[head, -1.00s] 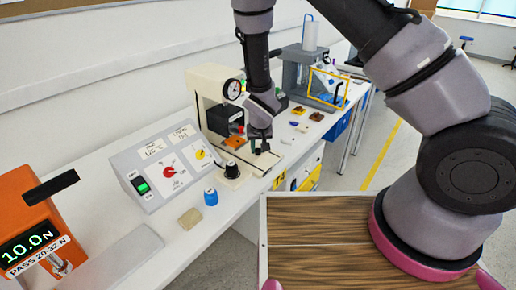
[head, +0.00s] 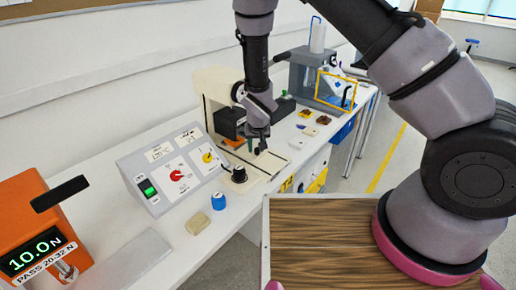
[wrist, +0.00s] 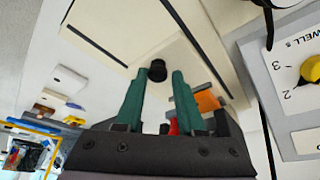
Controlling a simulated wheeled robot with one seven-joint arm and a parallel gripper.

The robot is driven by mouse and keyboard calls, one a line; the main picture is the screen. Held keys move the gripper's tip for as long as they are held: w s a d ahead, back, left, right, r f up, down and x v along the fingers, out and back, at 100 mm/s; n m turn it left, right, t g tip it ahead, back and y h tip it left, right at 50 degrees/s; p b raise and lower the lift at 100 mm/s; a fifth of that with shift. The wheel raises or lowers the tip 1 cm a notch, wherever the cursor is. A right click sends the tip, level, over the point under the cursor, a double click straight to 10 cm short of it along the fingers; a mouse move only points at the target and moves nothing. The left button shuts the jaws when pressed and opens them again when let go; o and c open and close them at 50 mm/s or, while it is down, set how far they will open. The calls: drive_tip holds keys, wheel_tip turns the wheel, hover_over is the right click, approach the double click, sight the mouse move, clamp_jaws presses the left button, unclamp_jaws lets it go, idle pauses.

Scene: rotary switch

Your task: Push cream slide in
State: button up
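The cream press (head: 216,88) stands on the bench, its flat cream slide (head: 270,165) at its foot extending toward the front edge. A black knob (head: 238,175) stands on a cream block at the slide's near side. My gripper (head: 262,148) points down over the slide. In the wrist view my gripper (wrist: 158,85) has its two green fingers apart with nothing gripped. A small round black knob (wrist: 157,70) shows between and just beyond the fingertips, over the cream surface (wrist: 115,30). I cannot tell whether the fingers touch anything.
A blue cap (head: 218,201) and a tan block (head: 198,223) lie in front. An orange force gauge (head: 35,230) is at far left. Small coloured pieces (head: 310,130) lie to the right.

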drive_tip(key=shift+o, duration=0.9)
drive_tip(key=v, duration=1)
drive_tip(key=shift+r, duration=0.4)
drive_tip(key=shift+s, duration=0.1)
